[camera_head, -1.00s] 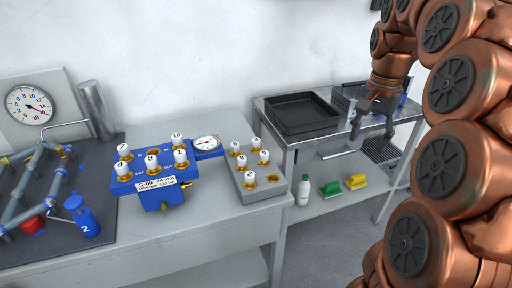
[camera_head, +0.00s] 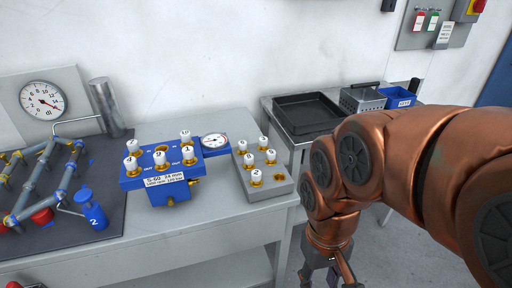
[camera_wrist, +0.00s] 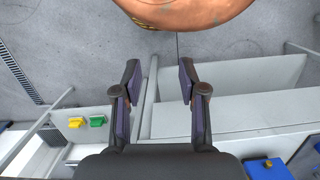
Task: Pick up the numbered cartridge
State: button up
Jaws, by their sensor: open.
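Several white-capped, numbered cartridges with brass bases show in the head view. One group stands in the blue manifold block (camera_head: 150,178), among them cartridge 9 (camera_head: 160,158) and cartridge 1 (camera_head: 188,154). Another group stands in the grey holder (camera_head: 278,187), among them cartridge 2 (camera_head: 256,177). The task does not say which number is meant. My gripper (camera_head: 325,277) hangs low at the bottom of the head view, right of the grey holder and in front of the bench. In the wrist view my gripper (camera_wrist: 159,85) has its fingers apart with nothing between them.
A pressure gauge (camera_head: 214,141) sits behind the blocks. Pipework and a blue bottle (camera_head: 93,211) stand at left. A second table holds a black tray (camera_head: 306,113) and a blue bin (camera_head: 398,97). Green (camera_wrist: 97,121) and yellow (camera_wrist: 75,122) items lie on its lower shelf.

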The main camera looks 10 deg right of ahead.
aim_at(263, 141)
jog(key=u, duration=3.8)
jog(key=k, duration=0.95)
jog(key=z, duration=1.85)
